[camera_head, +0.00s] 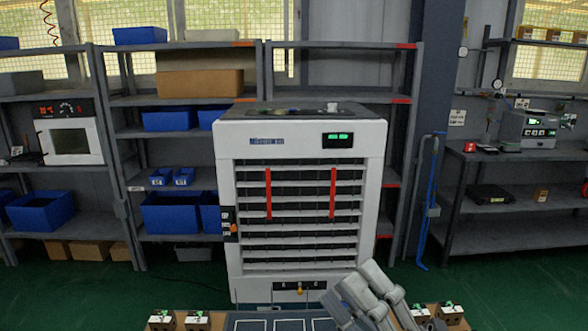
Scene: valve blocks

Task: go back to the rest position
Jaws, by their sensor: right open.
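My right gripper (352,290) is at the bottom centre-right of the head view, grey and bulky, with open jaws. Nothing shows between its fingers. A dark mat (245,325) with white outlined squares lies between the two pairs, partly hidden by my right gripper. My left gripper is not in view.
A large white cabinet (300,147) with a slatted front and two red strips stands ahead. Shelves with blue bins (170,212) and cardboard boxes (200,83) line the wall. A bench with instruments (528,130) is at the right. Green floor shows clear at both sides.

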